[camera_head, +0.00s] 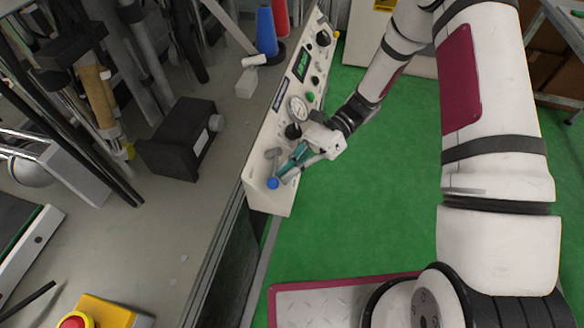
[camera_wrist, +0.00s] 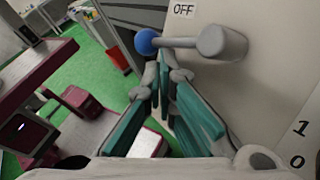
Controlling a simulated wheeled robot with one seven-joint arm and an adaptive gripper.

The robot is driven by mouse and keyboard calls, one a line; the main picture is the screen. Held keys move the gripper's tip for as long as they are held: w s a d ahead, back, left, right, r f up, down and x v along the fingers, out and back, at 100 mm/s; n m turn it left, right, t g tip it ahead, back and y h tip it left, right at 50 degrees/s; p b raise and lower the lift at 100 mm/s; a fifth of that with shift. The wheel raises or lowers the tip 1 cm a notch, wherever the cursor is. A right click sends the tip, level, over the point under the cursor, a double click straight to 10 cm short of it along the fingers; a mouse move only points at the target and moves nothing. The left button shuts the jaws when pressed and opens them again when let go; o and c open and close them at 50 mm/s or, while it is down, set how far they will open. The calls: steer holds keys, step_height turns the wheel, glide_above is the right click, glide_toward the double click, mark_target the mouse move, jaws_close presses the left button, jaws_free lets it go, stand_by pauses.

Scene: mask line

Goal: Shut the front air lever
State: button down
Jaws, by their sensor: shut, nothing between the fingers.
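The front air lever is a grey lever with a blue ball end (camera_head: 272,183) at the lower end of the white control panel (camera_head: 258,196) in the head view. My gripper (camera_head: 285,172) has teal fingers and is shut and empty beside the lever. In the wrist view my fingertips (camera_wrist: 160,72) sit just below the blue ball; I cannot tell whether they touch it.
The panel carries a gauge (camera_head: 297,108), knobs and a green display (camera_head: 302,63) further up. A black box (camera_head: 180,140) stands on the grey bench to the left. A yellow box with a red button (camera_head: 78,320) is at the lower left. Green floor (camera_head: 385,200) is open to the right.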

steer(key=shift+s+a+r+m+t+y, duration=0.2)
steer(key=shift+m+t+y, duration=0.2)
steer(key=shift+m+y, duration=0.35)
